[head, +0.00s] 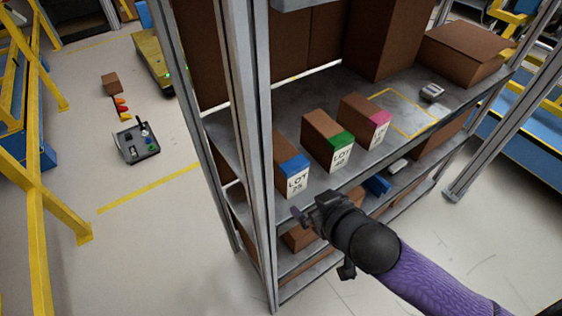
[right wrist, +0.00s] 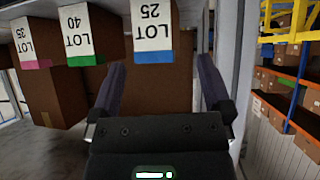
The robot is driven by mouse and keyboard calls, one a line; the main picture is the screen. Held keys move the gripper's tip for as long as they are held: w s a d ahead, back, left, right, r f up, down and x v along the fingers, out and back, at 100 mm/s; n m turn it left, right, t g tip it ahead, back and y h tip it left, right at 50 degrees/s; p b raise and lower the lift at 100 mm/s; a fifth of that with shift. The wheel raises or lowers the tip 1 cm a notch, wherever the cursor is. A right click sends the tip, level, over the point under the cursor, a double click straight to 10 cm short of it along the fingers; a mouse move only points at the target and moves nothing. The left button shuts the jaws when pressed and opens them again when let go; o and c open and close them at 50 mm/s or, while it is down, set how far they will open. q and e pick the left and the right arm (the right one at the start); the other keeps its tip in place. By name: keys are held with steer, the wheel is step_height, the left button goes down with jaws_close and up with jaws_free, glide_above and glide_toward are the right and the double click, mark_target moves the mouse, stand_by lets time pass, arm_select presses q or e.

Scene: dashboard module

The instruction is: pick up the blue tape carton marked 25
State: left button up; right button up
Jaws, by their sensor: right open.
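The blue tape carton marked 25 (head: 295,176) stands on the shelf at the left end of a row of cartons, partly behind a grey post in the head view. In the right wrist view it appears upside down, with its label "LOT 25" (right wrist: 152,27) facing me. My right gripper (head: 305,213) is open and empty in front of the shelf edge, just below the carton's label in the head view. In the right wrist view the carton lies ahead, between the lines of the two fingers; I cannot tell how far apart they are. My left gripper is not in view.
A green tape carton marked 40 (head: 328,140) and a pink tape carton (head: 364,120) stand to the right on the same shelf (head: 285,108). The grey post (head: 254,150) rises close to the left. Larger brown boxes (head: 388,38) stand behind. Lower shelves hold more boxes.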

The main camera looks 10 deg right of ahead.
mark_target(292, 160)
steer(key=w+y, duration=0.1)
steer(key=w, duration=0.3)
steer(key=w+a+f+n+t+y+b, duration=0.1)
steer(key=w, duration=0.8)
steer(key=shift+a+f+t+y, duration=0.25)
steer(key=shift+a+t+y, duration=0.05)
steer(key=shift+t+y, duration=0.1)
steer(key=shift+s+r, duration=0.1)
steer(key=shift+c, duration=0.4)
steer(key=c, duration=1.2)
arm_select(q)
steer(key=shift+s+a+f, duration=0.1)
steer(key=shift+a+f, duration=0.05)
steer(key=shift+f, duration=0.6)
arm_select(e)
steer(key=shift+r, duration=0.1)
jaws_close()
